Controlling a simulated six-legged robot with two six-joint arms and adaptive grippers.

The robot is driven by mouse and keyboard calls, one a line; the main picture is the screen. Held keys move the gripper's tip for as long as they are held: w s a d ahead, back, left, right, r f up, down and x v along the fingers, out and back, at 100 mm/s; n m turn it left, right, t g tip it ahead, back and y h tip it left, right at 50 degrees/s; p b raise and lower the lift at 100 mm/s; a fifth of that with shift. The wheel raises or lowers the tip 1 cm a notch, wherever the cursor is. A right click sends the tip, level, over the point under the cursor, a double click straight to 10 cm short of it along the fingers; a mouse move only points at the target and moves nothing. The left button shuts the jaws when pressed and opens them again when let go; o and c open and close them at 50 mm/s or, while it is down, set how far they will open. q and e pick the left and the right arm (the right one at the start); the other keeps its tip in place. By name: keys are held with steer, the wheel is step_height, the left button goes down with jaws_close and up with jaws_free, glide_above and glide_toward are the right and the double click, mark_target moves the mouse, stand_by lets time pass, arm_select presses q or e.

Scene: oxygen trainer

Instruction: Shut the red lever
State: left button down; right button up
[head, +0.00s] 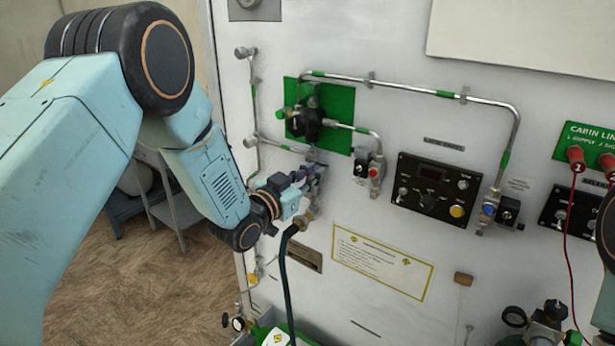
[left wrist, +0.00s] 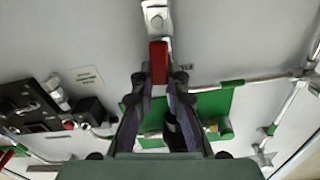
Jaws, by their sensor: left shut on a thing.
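The red lever (left wrist: 158,58) shows in the left wrist view, attached to a silver metal fitting (left wrist: 155,18) on the pale panel. My left gripper (left wrist: 160,82) has one fingertip on each side of the lever's near end and is shut on it. In the head view my left gripper (head: 312,182) is at the panel, below the green plate (head: 340,105); the red lever is hidden there behind the fingers. My right gripper is not in view.
A black control box (head: 436,190) and metal pipes (head: 425,90) are on the panel to the right of my left gripper. A dark hose (head: 284,275) hangs just below it. A grey stand (head: 165,205) is at the left, with open floor around it.

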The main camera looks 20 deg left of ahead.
mark_target(336, 196)
arm_select(q)
steer(key=d+m+b, duration=0.1)
steer(key=f+m+b, duration=0.1)
steer(key=m, duration=0.1)
steer(key=shift+s+d+f+m, duration=0.25)
steer(key=shift+s+d+m, duration=0.05)
steer(key=shift+s+d, duration=0.1)
steer(key=m+b, duration=0.1)
steer(key=d+f+m+b, duration=0.1)
steer(key=m+b, duration=0.1)
steer(key=shift+s+d+f+m, duration=0.1)
steer(key=shift+s+d+m, duration=0.1)
steer(key=shift+m, duration=0.1)
steer(key=m+b, duration=0.1)
steer(key=f+m+b, duration=0.1)
steer(key=m+b, duration=0.1)
steer(key=d+m+b, duration=0.1)
steer(key=shift+s+f+m+b, duration=0.2)
steer(key=shift+f+m+b, duration=0.1)
steer(key=shift+f+b, duration=0.1)
steer(key=shift+d+f+m+b, duration=0.1)
steer(key=shift+f+m+b, duration=0.25)
steer(key=shift+m+b, duration=0.7)
steer(key=shift+f+m+b, duration=0.35)
steer(key=shift+m+b, duration=0.65)
steer(key=shift+m, duration=0.05)
